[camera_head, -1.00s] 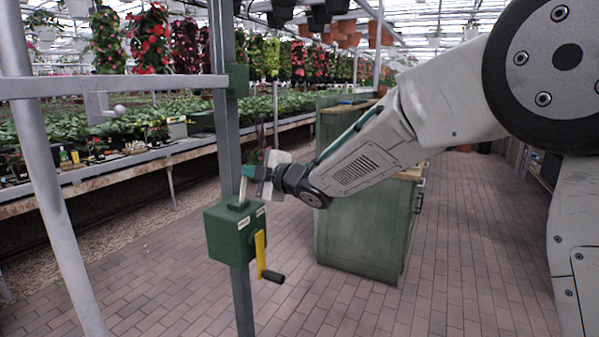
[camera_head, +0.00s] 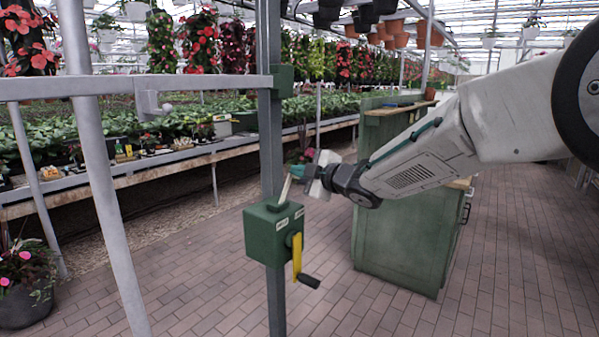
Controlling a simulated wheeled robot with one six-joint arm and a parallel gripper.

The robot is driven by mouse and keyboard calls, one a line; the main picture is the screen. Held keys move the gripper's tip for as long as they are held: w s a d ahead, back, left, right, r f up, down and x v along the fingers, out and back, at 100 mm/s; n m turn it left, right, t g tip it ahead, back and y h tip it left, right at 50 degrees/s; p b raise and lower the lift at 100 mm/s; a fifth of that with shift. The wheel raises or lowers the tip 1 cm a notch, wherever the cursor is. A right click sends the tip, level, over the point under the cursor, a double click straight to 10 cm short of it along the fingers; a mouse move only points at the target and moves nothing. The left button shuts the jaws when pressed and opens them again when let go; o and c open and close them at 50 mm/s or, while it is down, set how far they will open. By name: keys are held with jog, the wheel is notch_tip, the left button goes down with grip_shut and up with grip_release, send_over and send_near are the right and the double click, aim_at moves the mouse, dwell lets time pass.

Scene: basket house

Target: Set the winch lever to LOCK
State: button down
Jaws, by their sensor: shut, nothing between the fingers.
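The winch is a green box (camera_head: 262,236) on a grey metal post. A pale lever (camera_head: 285,190) stands up from its top, tilted slightly to the right. Two small white labels sit on the box's upper edges; their text is too small to read. A yellow crank (camera_head: 297,256) with a black handle hangs at the box's right side. My gripper (camera_head: 296,171) comes in from the right, its fingers shut and empty, close beside the lever's upper end. I cannot tell whether they touch.
A grey horizontal bar (camera_head: 190,84) meets the post above the box. A slanted grey pole (camera_head: 103,190) stands at left. A green cabinet (camera_head: 405,235) stands behind my arm. Plant benches (camera_head: 160,168) line the back left. The brick floor at right is clear.

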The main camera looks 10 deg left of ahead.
jog(key=s+d+r, duration=0.4)
jog(key=s+d, duration=0.3)
jog(key=s, duration=0.1)
jog(key=shift+d, duration=0.2)
dwell(0.3)
